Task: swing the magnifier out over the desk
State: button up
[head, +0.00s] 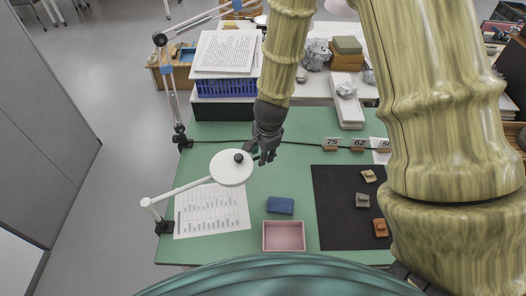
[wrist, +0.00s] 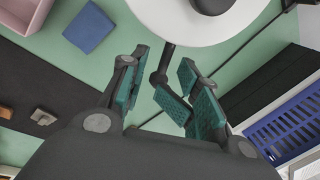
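The magnifier (head: 228,171) has a round white head with a black knob on top. Its white arm (head: 180,190) runs to a clamp at the desk's left edge, and the head appears above the left part of the green desk. My gripper (head: 262,152) is just right of the head. In the wrist view the white head (wrist: 172,22) fills the top, and a short dark handle (wrist: 163,62) reaches from its rim toward the space between my fingers. My gripper (wrist: 163,88) is open there, with a gap on both sides of the handle; contact is not visible.
A printed sheet (head: 212,212) lies below the magnifier arm. A blue block (head: 280,206), a pink tray (head: 284,248) and a dark mat (head: 335,220) with sherds lie to the right. A jointed lamp arm (head: 172,95) and a blue crate (head: 228,87) stand behind.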

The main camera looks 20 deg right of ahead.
jog(key=shift+w+a+r, duration=0.1)
jog(key=shift+w+r, duration=0.05)
jog(key=shift+r, duration=0.2)
notch_tip(320, 180, up, 11)
jog(key=s, duration=0.2)
jog(key=shift+s+d+r, duration=0.15)
jog(key=shift+s+d, duration=0.1)
jog(key=shift+s, duration=0.05)
jog(key=shift+c, duration=0.3)
